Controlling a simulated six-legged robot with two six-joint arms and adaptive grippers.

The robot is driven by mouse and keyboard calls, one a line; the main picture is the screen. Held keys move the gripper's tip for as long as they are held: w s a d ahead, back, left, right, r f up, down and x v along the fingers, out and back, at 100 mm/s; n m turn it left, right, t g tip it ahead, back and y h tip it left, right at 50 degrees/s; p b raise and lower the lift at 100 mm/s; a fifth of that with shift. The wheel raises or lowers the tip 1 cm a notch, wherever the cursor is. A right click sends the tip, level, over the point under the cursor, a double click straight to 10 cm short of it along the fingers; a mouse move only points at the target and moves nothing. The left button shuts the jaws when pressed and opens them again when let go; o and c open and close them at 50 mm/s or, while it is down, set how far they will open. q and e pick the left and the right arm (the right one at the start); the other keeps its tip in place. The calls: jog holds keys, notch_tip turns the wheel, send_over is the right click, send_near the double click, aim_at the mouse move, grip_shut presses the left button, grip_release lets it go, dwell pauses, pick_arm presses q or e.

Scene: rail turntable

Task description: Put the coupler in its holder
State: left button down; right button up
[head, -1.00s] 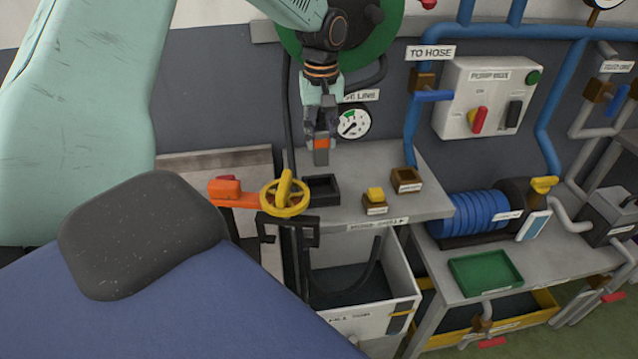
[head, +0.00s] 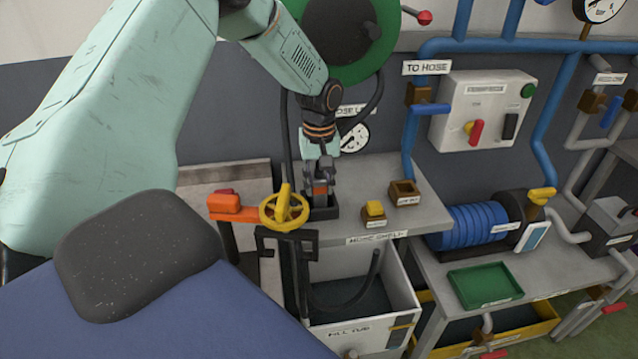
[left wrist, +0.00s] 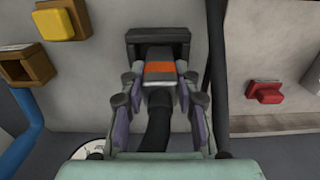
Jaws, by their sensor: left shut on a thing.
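The coupler (head: 320,189) is a grey block with an orange band; in the left wrist view (left wrist: 159,68) a black hose runs back from it. My left gripper (head: 321,181) is shut on it, with one finger on each side, pointing down. A black open-topped holder (head: 324,213) sits on the shelf directly beneath the gripper. In the left wrist view the coupler's front end overlaps the opening of this holder (left wrist: 129,39). How deep the coupler sits in it, I cannot tell. My right gripper is not in view.
A white tub (head: 402,290) is under the shelf (head: 360,170). A green reel (head: 372,60) hangs behind.

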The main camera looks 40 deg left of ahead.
pick_arm(q)
jog(key=shift+w+a+f, duration=0.25)
jog(key=shift+w+f, duration=0.15)
jog(key=shift+f, duration=0.1)
jog(key=c, duration=1.4)
grip_release()
jog(key=o, duration=0.4)
jog(key=shift+s+d+r, duration=0.2)
jog(key=shift+s+r, duration=0.1)
jog(key=shift+s, duration=0.05)
jog(key=shift+w+a+f, duration=0.15)
jog(key=shift+w+f, duration=0.05)
jog(key=shift+w+r, duration=0.1)
jog(key=shift+w, duration=0.05)
notch_tip(320, 180, up, 10)
jog(key=shift+r, duration=0.75)
jog(key=shift+s+r, duration=0.25)
